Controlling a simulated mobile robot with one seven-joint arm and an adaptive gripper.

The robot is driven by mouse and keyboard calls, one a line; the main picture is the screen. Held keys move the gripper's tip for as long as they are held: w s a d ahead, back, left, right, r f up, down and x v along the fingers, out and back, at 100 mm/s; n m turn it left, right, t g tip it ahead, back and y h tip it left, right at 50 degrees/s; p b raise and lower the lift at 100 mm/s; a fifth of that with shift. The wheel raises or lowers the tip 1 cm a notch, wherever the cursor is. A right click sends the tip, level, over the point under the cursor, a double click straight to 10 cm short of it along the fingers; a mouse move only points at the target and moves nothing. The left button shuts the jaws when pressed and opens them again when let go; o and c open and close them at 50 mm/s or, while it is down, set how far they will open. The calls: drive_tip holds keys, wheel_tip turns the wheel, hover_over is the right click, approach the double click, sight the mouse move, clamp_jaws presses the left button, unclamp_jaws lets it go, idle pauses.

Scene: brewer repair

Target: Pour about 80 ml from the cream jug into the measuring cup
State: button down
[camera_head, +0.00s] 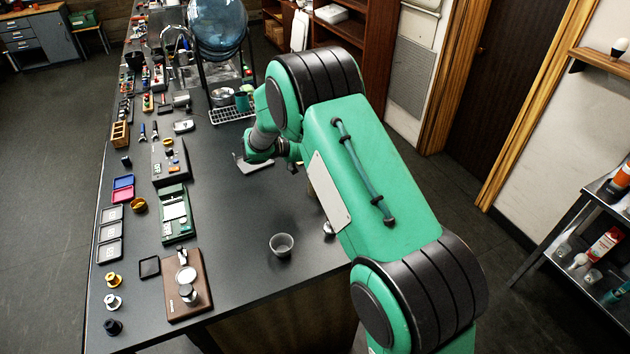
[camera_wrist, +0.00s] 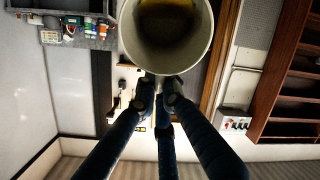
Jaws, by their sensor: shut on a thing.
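The cream jug (camera_wrist: 128,40) shows at the top of the wrist view as a pale round rim, with yellow-brown liquid inside. My gripper (camera_wrist: 160,88) is shut on it; the dark fingers meet at the jug's near side, around what looks like its handle. In the head view my arm hides the fingers and most or all of the jug. A small grey cup, which looks like the measuring cup (camera_head: 281,243), stands upright on the bench left of my arm. I cannot make out its contents. It is not recognisable in the wrist view.
The dark bench (camera_head: 235,215) is clear around the cup. A brown board (camera_head: 182,300) and a green tool case (camera_head: 174,218) lie left of it. A wire rack (camera_head: 230,114) with cups stands farther back. A small shiny object (camera_head: 328,230) sits beside my arm.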

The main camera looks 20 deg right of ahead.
drive_tip(key=shift+d+r+p, duration=0.3)
drive_tip(key=shift+r+p, duration=0.05)
drive_tip(key=shift+p, duration=0.3)
drive_tip(key=shift+d+y+p, duration=0.25)
drive_tip(key=shift+y+p, duration=0.25)
drive_tip(key=shift+p, duration=0.25)
drive_tip(key=d+y+p, duration=0.1)
drive_tip(key=p, duration=0.2)
drive_tip(key=f+y+p, duration=0.1)
drive_tip(key=p, duration=0.1)
drive_tip(key=shift+d+f+p, duration=0.2)
drive_tip(key=shift+d+p, duration=0.15)
drive_tip(key=shift+p, duration=0.05)
drive_tip(key=shift+w+d+f+p, duration=0.1)
drive_tip(key=shift+f+p, duration=0.1)
drive_tip(key=shift+p, duration=0.15)
drive_tip(key=shift+f+y, duration=0.3)
drive_tip(key=shift+d+p, duration=0.15)
drive_tip(key=shift+p, duration=0.3)
drive_tip(key=shift+d+f+y, duration=0.15)
drive_tip(key=shift+y, duration=0.15)
drive_tip(key=shift+d+f+y, duration=0.35)
drive_tip(key=shift+f+y, duration=0.15)
drive_tip(key=shift+y, duration=0.1)
drive_tip(key=shift+d+f+y, duration=0.3)
drive_tip(key=shift+f+y, duration=0.3)
drive_tip(key=shift+f, duration=0.2)
